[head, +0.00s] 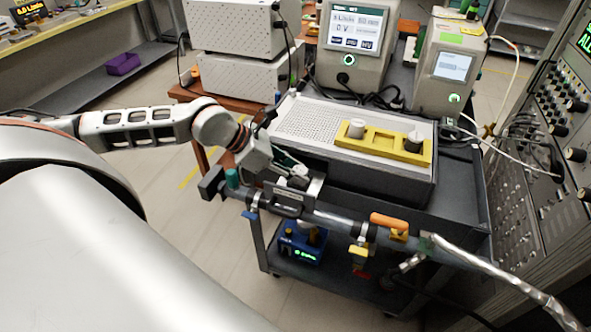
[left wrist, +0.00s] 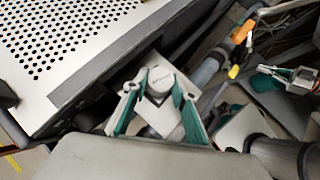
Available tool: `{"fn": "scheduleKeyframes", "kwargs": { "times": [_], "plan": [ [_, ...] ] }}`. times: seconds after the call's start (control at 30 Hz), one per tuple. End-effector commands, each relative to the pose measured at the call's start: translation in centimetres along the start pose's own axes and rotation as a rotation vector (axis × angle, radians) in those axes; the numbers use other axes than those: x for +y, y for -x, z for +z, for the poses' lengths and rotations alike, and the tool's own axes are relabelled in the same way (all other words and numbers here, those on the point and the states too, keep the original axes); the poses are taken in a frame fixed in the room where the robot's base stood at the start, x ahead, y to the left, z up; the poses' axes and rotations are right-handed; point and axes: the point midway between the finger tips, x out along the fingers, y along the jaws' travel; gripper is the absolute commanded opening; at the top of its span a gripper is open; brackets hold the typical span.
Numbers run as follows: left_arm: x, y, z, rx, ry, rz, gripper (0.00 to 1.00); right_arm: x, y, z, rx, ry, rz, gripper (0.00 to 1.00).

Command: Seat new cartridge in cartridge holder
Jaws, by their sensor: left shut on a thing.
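My left gripper (head: 292,170) is at the pipe along the cart's front edge. In the left wrist view, its teal-lined fingers (left wrist: 158,100) are shut around a pale, round-topped piece (left wrist: 161,80), seemingly the new cartridge. The dark housing on the pipe (head: 287,200), seemingly the cartridge holder, is right below the gripper. The fingers hide the contact, so I cannot tell how deep the cartridge sits. A teal-padded gripper (left wrist: 287,78), probably my right one, shows at the right of the wrist view; its jaw state is unclear.
A yellow tray (head: 383,146) with two upright cylinders and a recess between them sits on the perforated box (head: 305,118). An orange-handled valve (head: 389,222) is on the pipe to the right. A blue device (head: 303,243) stands on the lower shelf. Instruments fill the back.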

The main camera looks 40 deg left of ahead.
Motion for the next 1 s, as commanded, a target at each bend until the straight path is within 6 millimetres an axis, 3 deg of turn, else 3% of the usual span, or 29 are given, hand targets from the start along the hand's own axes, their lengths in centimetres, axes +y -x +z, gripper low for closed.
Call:
{"fn": "scheduleKeyframes", "kwargs": {
  "times": [0.3,0.33,0.4,0.77,1.0],
  "plan": [
    [0.0,-0.5,-0.5,0.000,0.000,0.000,0.02,-0.1,-0.4,0.7,-0.003,0.000,0.000,0.00],
    [0.0,-0.4,-0.4,0.000,0.000,-0.001,0.32,-0.1,-0.3,0.7,-0.002,0.000,0.000,0.00],
    [-0.1,-0.4,-0.4,0.001,0.001,-0.001,0.43,-0.1,-0.3,0.6,-0.002,0.000,0.000,0.00],
    [-0.1,-0.2,-0.4,0.005,0.003,-0.002,0.43,0.0,-0.1,0.1,0.001,0.000,0.000,0.00],
    [0.1,2.1,-0.3,0.008,0.000,0.002,0.43,0.1,-0.1,-0.1,0.007,0.000,0.001,0.00]
  ]
}}
